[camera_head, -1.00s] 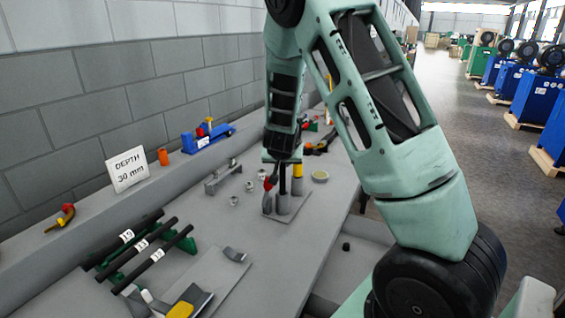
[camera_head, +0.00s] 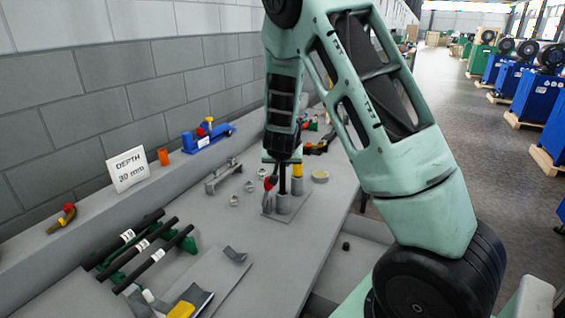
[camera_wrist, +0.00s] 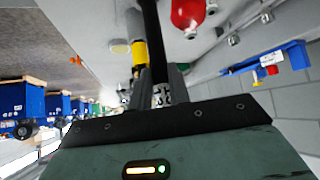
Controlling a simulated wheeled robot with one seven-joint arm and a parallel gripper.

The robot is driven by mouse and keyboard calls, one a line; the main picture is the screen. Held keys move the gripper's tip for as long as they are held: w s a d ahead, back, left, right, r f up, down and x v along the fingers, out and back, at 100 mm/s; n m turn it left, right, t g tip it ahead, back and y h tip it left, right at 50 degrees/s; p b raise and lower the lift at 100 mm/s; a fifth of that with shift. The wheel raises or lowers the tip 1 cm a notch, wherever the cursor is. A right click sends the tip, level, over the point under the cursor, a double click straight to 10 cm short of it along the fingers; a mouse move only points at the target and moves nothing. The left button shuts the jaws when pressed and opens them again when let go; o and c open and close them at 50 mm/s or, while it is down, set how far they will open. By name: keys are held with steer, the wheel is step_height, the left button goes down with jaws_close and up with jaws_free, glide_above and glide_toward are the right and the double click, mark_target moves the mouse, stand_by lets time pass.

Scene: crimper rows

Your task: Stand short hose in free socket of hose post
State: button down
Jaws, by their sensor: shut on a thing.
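My gripper (camera_head: 283,162) points down over the hose post (camera_head: 272,214) and is shut on the short black hose (camera_head: 283,180). The hose also shows in the wrist view (camera_wrist: 151,35), running away between the fingers. It hangs upright, its lower end at the mouth of a grey socket (camera_head: 283,204); I cannot tell how far inside it is. A yellow-topped piece (camera_head: 297,170) stands in the socket to the right; it also shows in the wrist view (camera_wrist: 140,55). A red-ended piece (camera_head: 270,183) stands to the left, also in the wrist view (camera_wrist: 187,12).
Several metal fittings (camera_head: 235,200) and a grey bracket (camera_head: 222,176) lie left of the post. A round yellowish lid (camera_head: 320,176) lies to its right. Labelled black hoses (camera_head: 145,240) rest on a green rack at front left. A depth sign (camera_head: 128,169) stands on the ledge.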

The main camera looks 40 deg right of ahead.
mark_target(281, 183)
steer(key=shift+a+f+b, duration=0.1)
steer(key=shift+f+b, duration=3.05)
steer(key=shift+f, duration=0.75)
steer(key=c, duration=1.2)
jaws_free()
steer(key=shift+r, duration=0.1)
steer(key=shift+c, duration=0.2)
steer(key=shift+a, duration=0.1)
steer(key=shift+w+a, duration=0.1)
steer(key=shift+r, duration=0.2)
steer(key=p+v, duration=0.6)
steer(key=v, duration=1.1)
steer(key=shift+s+d, duration=0.35)
steer(key=shift+s, duration=0.05)
steer(key=shift+f, duration=0.1)
